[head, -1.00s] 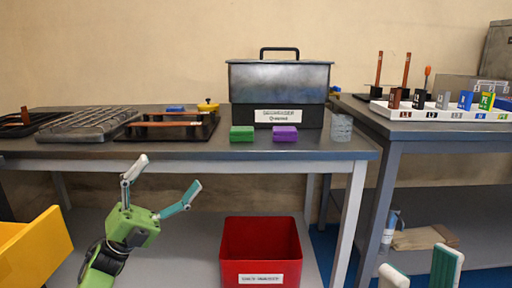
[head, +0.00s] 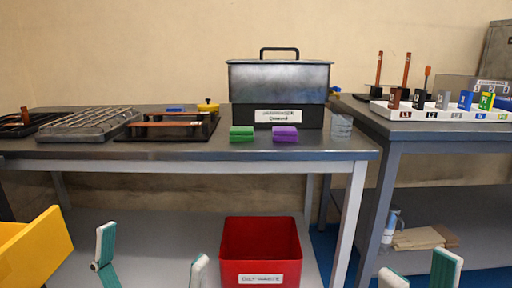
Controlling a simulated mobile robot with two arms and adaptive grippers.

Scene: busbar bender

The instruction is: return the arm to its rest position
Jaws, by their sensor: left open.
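My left gripper (head: 152,241) is low at the bottom edge of the head view, left of the red bin. Its two fingers are spread wide, with nothing between them. The rest of its arm is out of the picture. My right gripper (head: 420,263) shows only its fingertips at the bottom right edge. They stand apart with nothing visible between them. Both grippers are in front of the tables and appear clear of them.
The grey workbench (head: 200,152) carries a lidded metal box (head: 278,82), a green block (head: 241,133), a purple block (head: 284,132) and a rack (head: 90,122). A red bin (head: 260,245) is below. A yellow bin (head: 35,245) stands at left. A second table (head: 430,128) is at right.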

